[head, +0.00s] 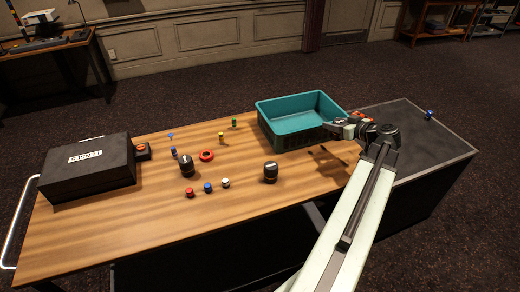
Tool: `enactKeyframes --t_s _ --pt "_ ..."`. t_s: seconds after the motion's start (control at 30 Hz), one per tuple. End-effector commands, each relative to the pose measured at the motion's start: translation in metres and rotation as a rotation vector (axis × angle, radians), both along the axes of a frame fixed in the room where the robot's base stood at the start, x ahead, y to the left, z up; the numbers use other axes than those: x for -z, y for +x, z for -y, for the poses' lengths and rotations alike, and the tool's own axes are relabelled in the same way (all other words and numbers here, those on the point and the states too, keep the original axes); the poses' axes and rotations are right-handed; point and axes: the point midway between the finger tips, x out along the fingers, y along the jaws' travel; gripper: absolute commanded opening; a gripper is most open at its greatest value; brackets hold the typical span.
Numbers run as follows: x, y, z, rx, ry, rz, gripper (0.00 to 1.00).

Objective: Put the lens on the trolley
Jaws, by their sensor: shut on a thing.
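My gripper (337,127) is at the right front corner of the teal crate, above the wooden top. It is shut on a small dark thing, mostly hidden by the jaws; I cannot tell whether this is the lens. Two black ribbed cylinders, which look like lenses, stand on the wood: one left of centre (187,167) and one nearer the front (270,172). A dark grey top (432,150) adjoins the wooden top (110,228) on the right. A pale rail handle (22,215) shows at the far left. I cannot tell for certain which surface is the trolley.
The teal crate (290,141) stands at the back right of the wood. A black case (88,172) is at the left. Several small coloured pieces and a red ring (206,156) lie between. A blue piece (429,113) is on the grey top, otherwise largely clear.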

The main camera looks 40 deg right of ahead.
Motion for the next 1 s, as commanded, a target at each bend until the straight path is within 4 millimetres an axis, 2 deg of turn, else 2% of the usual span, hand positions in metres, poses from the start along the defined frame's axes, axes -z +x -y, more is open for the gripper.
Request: enactKeyframes --t_s 0.33,0.6,0.67,0.83,1.0 --pt "0.005 -0.002 0.002 0.004 0.0 0.001 0.0" --pt "0.06 -0.003 0.003 0.005 0.0 0.001 0.0" --pt "0.067 -0.003 0.003 0.005 0.0 0.001 0.0" --pt "0.066 -0.003 0.003 0.007 0.0 0.001 0.0" --pt "0.094 -0.004 0.003 0.007 0.0 0.001 0.0"
